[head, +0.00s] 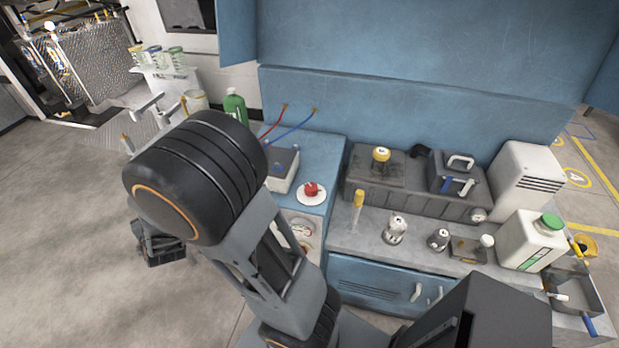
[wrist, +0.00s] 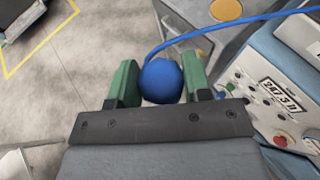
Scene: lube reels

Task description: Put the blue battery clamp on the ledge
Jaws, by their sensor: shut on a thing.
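In the wrist view, a round blue thing, apparently the battery clamp (wrist: 162,82), sits between the green fingers of my gripper (wrist: 160,64). The gripper is shut on it. A blue cable (wrist: 215,25) runs from its top to the upper right. In the head view, my arm's large black joint covers much of the left side. A dark part low behind it may be my gripper, and the clamp cannot be made out there. A raised dark grey ledge (head: 422,199) runs along the back of the bench; I cannot tell whether it is the task's ledge.
A red button (head: 311,189) sits on the blue cabinet near a grey box (head: 284,168). The steel worktop (head: 370,240) carries a yellow-topped tool (head: 357,205), small fittings and a white jug (head: 529,241). A green bottle (head: 235,107) stands at the back left. Open floor lies left.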

